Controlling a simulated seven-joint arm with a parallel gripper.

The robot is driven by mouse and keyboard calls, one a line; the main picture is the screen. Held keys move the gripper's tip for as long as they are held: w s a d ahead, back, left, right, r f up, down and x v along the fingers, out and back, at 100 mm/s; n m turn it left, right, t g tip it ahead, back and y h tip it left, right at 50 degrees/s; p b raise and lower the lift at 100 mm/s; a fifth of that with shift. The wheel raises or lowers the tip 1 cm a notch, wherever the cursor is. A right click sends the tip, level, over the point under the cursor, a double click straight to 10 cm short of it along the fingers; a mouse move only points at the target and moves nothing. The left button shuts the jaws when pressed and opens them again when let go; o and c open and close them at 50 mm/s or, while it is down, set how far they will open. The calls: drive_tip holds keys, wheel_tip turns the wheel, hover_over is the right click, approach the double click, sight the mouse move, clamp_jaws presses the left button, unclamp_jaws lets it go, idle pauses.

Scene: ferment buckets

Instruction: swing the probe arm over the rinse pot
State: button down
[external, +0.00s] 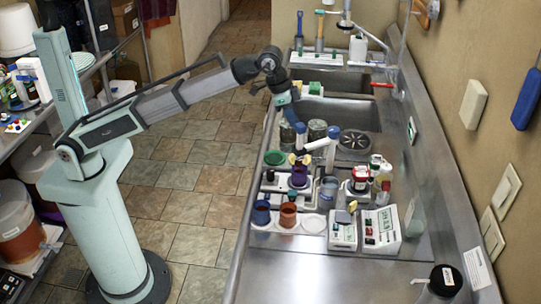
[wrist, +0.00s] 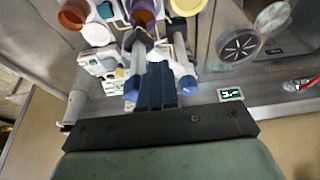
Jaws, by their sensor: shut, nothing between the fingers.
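My gripper (external: 299,129) points down over the counter instruments, its dark blue fingers shut and empty; they also show in the wrist view (wrist: 155,68). A white post with a blue cap (external: 332,150) stands just right of the fingers, with a pale arm reaching left toward a purple pot (external: 299,181); this looks like the probe arm. The purple pot also shows in the wrist view (wrist: 143,8). A blue cup (external: 261,213) and a red-brown cup (external: 288,216) stand nearer the front. Which vessel is the rinse pot, I cannot tell. Whether my fingers touch the arm is unclear.
A green bowl (external: 275,158) and a red-topped jar (external: 361,178) flank the instruments. White meters (external: 382,232) stand in front. A sink (external: 340,112) lies behind, with a round drain plate (external: 354,141). The front counter (external: 315,275) is mostly clear; the wall bounds the right.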

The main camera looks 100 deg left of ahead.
sight(297, 124)
drive_tip(key=shift+d, duration=0.1)
drive_tip(key=shift+w+d, duration=0.35)
drive_tip(key=shift+d, duration=0.35)
drive_tip(key=shift+w+d, duration=0.35)
drive_tip(key=shift+d, duration=0.35)
drive_tip(key=shift+w+d, duration=1.05)
drive_tip(key=shift+d, duration=0.25)
drive_tip(key=shift+w+d, duration=0.5)
drive_tip(key=shift+w, duration=0.15)
drive_tip(key=shift+w+d, duration=0.45)
drive_tip(key=shift+w, duration=0.2)
